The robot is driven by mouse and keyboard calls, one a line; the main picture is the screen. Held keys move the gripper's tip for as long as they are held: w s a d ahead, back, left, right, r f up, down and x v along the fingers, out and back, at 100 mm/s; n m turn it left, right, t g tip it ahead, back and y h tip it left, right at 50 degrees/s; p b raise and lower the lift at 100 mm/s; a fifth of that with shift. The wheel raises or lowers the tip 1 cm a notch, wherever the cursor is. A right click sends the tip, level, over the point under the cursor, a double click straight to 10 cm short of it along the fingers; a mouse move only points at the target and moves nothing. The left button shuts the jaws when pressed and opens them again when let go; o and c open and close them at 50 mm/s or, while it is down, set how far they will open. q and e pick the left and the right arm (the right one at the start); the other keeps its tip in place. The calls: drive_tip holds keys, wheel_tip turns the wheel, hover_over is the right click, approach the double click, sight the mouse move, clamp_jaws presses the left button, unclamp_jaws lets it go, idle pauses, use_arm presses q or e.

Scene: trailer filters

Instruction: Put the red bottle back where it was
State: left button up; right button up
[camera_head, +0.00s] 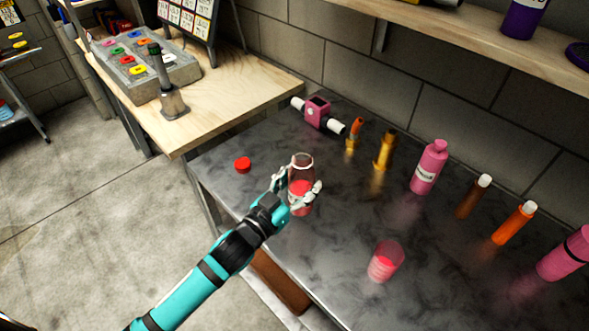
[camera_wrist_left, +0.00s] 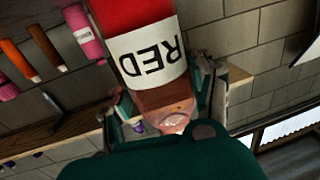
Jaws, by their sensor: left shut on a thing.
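The red bottle (camera_head: 301,163) is clear at the top, holds red liquid and has no cap on. It stands upright between the fingers of my left gripper (camera_head: 296,192), which is shut on its lower body. Whether its base touches the dark table is hard to tell. In the left wrist view the red bottle (camera_wrist_left: 148,52) fills the middle, with a white label reading RED upside down. A small red cap (camera_head: 243,164) lies on the table left of the bottle. My right gripper is not in view.
A glass with red liquid (camera_head: 385,262) stands on the dark table (camera_head: 330,245) at the front. A pink device (camera_head: 318,112), a pink bottle (camera_head: 428,167) and several orange and brown containers line the back. A wooden bench (camera_head: 230,90) with a grey block adjoins on the left.

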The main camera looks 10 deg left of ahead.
use_arm(q)
drive_tip(key=w+a+f, duration=0.2)
drive_tip(key=w+f, duration=0.2)
drive_tip(key=w, duration=0.3)
drive_tip(key=shift+w+a+p, duration=0.15)
drive_tip(key=shift+a+p, duration=0.2)
drive_tip(key=shift+p, duration=0.05)
drive_tip(key=shift+f, duration=0.1)
drive_tip(key=shift+f, duration=0.15)
drive_tip(key=o, duration=1.4)
drive_tip(key=b+v, duration=0.1)
drive_tip(key=v, duration=1.1)
